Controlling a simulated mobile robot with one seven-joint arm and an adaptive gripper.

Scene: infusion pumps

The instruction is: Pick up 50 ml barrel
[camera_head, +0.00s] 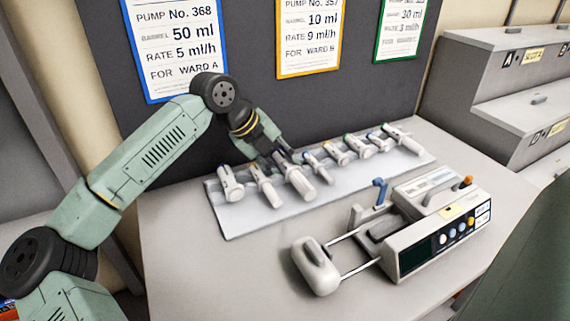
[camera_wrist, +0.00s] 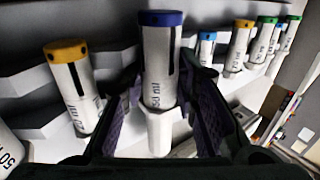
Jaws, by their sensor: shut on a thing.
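The 50 ml barrel (camera_wrist: 159,75) is a white syringe barrel with a dark blue cap and "50 ml" on its side. In the wrist view it stands between the two dark fingers of my gripper (camera_wrist: 160,122), which is shut on it. In the head view the same barrel (camera_head: 296,184) is third from the left in the row, with my gripper (camera_head: 284,158) at its capped upper end. I cannot tell whether it is clear of the rack (camera_head: 244,219). Another barrel marked 50 (camera_wrist: 8,148) shows partly at the left edge of the wrist view.
A yellow-capped 20 ml barrel (camera_wrist: 77,93) is close on the left, and a light-blue-capped barrel (camera_wrist: 205,51) on the right. Several more barrels follow to the right. An infusion pump (camera_head: 420,225) stands in front on the table (camera_head: 190,285). Pump cards (camera_head: 177,45) hang behind.

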